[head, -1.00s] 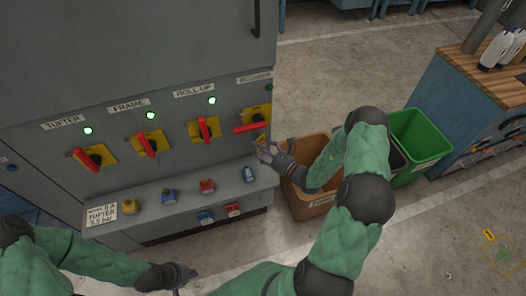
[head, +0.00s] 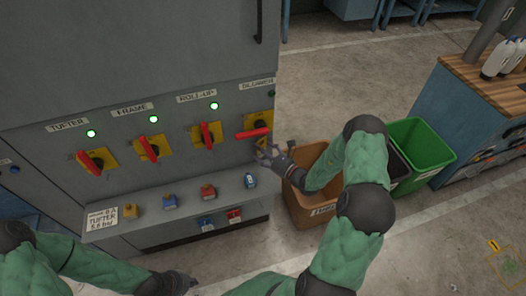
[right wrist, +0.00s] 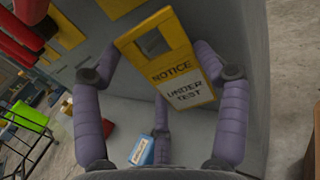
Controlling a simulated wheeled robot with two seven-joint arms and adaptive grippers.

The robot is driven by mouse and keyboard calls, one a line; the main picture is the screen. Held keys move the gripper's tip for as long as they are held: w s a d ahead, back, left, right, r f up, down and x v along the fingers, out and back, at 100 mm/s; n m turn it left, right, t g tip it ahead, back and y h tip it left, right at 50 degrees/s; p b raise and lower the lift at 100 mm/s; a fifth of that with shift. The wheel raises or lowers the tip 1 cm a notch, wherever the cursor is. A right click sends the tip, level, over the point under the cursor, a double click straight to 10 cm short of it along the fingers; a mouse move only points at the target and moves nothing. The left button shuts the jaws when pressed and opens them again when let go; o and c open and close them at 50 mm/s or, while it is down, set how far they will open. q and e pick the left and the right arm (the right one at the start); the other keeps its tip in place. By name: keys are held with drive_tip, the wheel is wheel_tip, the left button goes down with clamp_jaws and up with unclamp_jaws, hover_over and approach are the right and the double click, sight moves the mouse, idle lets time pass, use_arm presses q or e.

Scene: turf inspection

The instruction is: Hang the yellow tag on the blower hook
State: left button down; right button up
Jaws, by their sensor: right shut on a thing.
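The yellow tag (right wrist: 170,70), marked NOTICE UNDER TEST, has a cut-out near its top and stands between the fingers of my right gripper (right wrist: 165,85). In the head view my right gripper (head: 266,156) is shut on the tag just below the red blower handle (head: 252,133), which lies nearly level on its yellow plate. The tag is mostly hidden there. I cannot make out the blower hook, or whether the tag touches it. My left gripper (head: 184,284) is low at the bottom edge, away from the panel; its fingers are too unclear to judge.
The tufter, frame and roll-up switches have tilted red handles and lit green lamps. Brown (head: 310,212) and green bins stand right of the cabinet.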

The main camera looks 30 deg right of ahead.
drive_tip(key=shift+w+d+f, duration=0.1)
drive_tip(key=shift+w+f, duration=0.1)
drive_tip(key=shift+w, duration=0.1)
drive_tip(key=shift+c, duration=1.1)
drive_tip(key=o, duration=1.7)
drive_tip(key=shift+w+f, duration=0.15)
drive_tip(key=shift+w, duration=0.1)
drive_tip(key=shift+c, duration=0.2)
drive_tip(key=shift+w+f, duration=0.15)
drive_tip(key=shift+w, duration=0.05)
use_arm(q)
drive_tip(key=shift+w+f, duration=0.15)
drive_tip(key=shift+w, duration=0.2)
use_arm(e)
drive_tip(key=shift+s, duration=0.2)
drive_tip(key=shift+r, duration=0.2)
